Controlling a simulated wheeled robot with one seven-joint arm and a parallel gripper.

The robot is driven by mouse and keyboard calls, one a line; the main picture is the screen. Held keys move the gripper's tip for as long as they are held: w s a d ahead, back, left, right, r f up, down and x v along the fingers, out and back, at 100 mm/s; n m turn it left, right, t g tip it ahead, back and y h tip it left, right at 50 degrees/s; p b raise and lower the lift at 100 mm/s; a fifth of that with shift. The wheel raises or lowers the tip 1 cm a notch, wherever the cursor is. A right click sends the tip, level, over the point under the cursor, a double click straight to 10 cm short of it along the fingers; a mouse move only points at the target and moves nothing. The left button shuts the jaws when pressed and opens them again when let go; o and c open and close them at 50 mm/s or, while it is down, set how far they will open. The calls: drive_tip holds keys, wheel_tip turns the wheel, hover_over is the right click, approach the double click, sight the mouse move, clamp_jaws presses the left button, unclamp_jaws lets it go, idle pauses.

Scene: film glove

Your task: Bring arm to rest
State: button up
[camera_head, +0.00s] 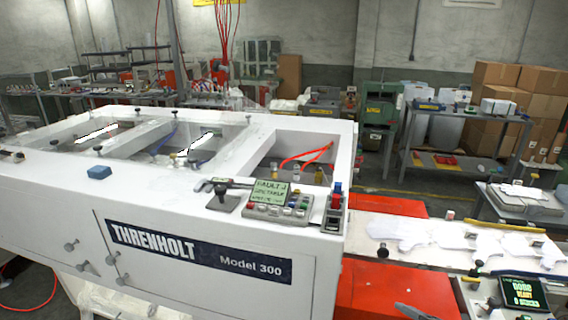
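I cannot make out my gripper in the head view. A small dark grey shape (414,311) pokes in at the bottom edge over the red surface, and I cannot tell what it is. The white Threnholt Model 300 machine (60,200) fills the left and middle. Its top has several open bays, with red tubing (305,156) in the right one. A control panel with a green screen (270,193) and coloured buttons sits at its front right corner.
A conveyor (375,240) with white glove-like pieces (455,234) runs off to the right. A small display (523,292) stands at the lower right. A blue block (99,172) lies on the machine top. A metal table (460,116) and cardboard boxes (545,80) stand behind.

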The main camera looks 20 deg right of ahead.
drive_tip(key=w+a+r+n+g+y, duration=0.1)
drive_tip(key=a+r+n+g, duration=0.25)
drive_tip(key=a+n, duration=0.5)
drive_tip(key=a+r+n+g+y, duration=0.1)
drive_tip(key=a+r+n+g, duration=0.1)
drive_tip(key=a+n+g, duration=0.45)
drive_tip(key=s+a+r+n+t+h, duration=0.2)
drive_tip(key=s+a+r+n+h, duration=0.1)
drive_tip(key=s+a+r+n, duration=0.4)
wheel_tip(320, 180, up, 3)
drive_tip(key=s+a, duration=0.2)
drive_tip(key=shift+s+n+t, duration=0.3)
drive_tip(key=shift+t, duration=0.1)
drive_tip(key=shift+f, duration=0.1)
drive_tip(key=shift+c, duration=0.2)
